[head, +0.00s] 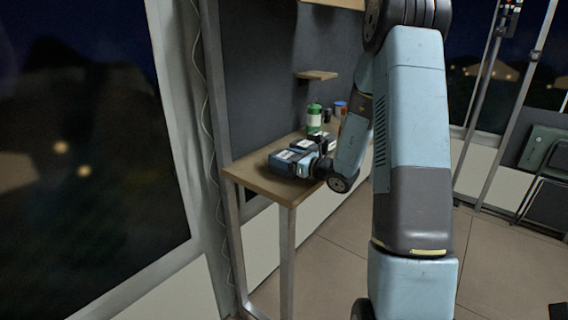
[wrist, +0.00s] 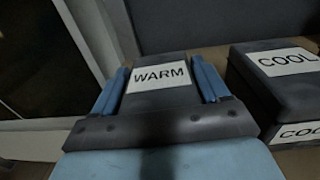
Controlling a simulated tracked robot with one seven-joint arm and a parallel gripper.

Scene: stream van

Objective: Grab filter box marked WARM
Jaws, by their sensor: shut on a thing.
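The filter box marked WARM (wrist: 160,100) is dark grey with a white label, in the middle of the wrist view. My gripper (wrist: 162,88) has one blue finger on each side of it and is shut on it. In the head view, my gripper (head: 302,160) is low over the near end of the wooden bench (head: 262,184), partly hidden by my own arm. I cannot tell whether the WARM box touches the bench.
A dark box marked COOL (wrist: 285,85) lies close to the right of my gripper. A green and white bottle (head: 314,118) and small containers (head: 340,107) stand farther back on the bench. A small wooden shelf (head: 317,75) juts from the wall above.

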